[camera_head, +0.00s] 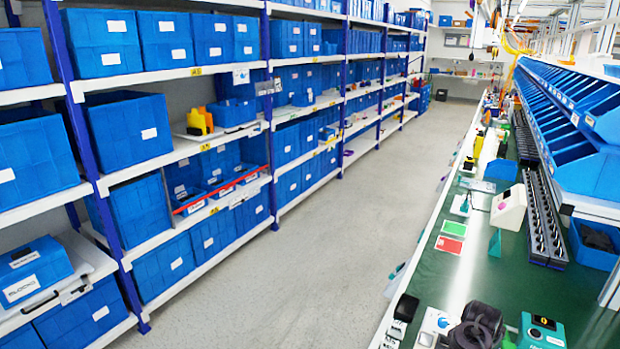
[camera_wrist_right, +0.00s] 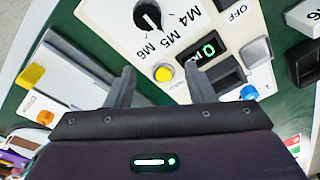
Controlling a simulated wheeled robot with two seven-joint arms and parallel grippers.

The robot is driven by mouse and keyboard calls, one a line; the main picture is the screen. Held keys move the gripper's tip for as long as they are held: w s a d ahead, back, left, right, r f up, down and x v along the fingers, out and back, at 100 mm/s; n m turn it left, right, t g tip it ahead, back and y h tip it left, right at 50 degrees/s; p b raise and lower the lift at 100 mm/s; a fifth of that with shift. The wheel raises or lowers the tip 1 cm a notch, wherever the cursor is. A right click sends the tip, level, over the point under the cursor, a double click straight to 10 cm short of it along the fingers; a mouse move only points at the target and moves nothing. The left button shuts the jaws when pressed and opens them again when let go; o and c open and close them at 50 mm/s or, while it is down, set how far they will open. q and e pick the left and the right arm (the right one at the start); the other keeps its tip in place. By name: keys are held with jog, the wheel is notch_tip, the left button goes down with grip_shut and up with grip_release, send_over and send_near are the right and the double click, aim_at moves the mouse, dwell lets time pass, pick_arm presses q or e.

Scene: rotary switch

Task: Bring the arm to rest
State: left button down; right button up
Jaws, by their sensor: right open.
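In the right wrist view, a black rotary knob (camera_wrist_right: 148,16) with a white pointer sits on a white panel (camera_wrist_right: 110,22) marked M4, M5 and M6. A yellow round button (camera_wrist_right: 163,73) and a small display with green characters (camera_wrist_right: 209,49) are beside it. My right gripper (camera_wrist_right: 160,84) is open and empty, with its two grey fingers apart near the yellow button. Neither finger is seen on the knob. Whether the fingers touch the panel cannot be told. My left gripper is not in view.
The green bench (camera_head: 457,273) runs along the right, with a teal device (camera_head: 541,331), a white box (camera_head: 508,208) and black racks (camera_head: 546,215) on it. Blue bins (camera_head: 590,165) hang above. Shelves of blue boxes (camera_head: 122,135) line the left; the aisle floor (camera_head: 330,240) is clear.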

jog(key=s+a+n, duration=0.1)
jog(key=s, duration=0.1)
jog(key=s+a+n, duration=0.3)
jog(key=s+n, duration=0.1)
jog(key=s, duration=0.1)
jog(key=shift+a+f+t, duration=0.2)
jog(key=shift+a+t, duration=0.1)
jog(key=shift+t, duration=0.1)
jog(key=s+a+r+n+t, duration=0.1)
jog(key=s+a+r+n, duration=0.25)
jog(key=s, duration=0.25)
jog(key=s+a+r+n+y, duration=0.1)
jog(key=s+a+r+n, duration=0.2)
jog(key=s+a, duration=0.25)
jog(key=s+a+r+n+t, duration=0.1)
jog(key=s+a+r+n, duration=0.25)
jog(key=s, duration=0.25)
notch_tip(320, 180, down, 32)
jog(key=s+g+b, duration=0.1)
jog(key=s+g, duration=0.1)
jog(key=s, duration=0.1)
jog(key=s+d+f, duration=0.3)
jog(key=s+f, duration=1.5)
jog(key=shift+s+d+n+g+b, duration=0.2)
jog(key=shift+s+n+g+b, duration=0.15)
jog(key=shift+g+b, duration=0.1)
jog(key=shift+f, duration=0.1)
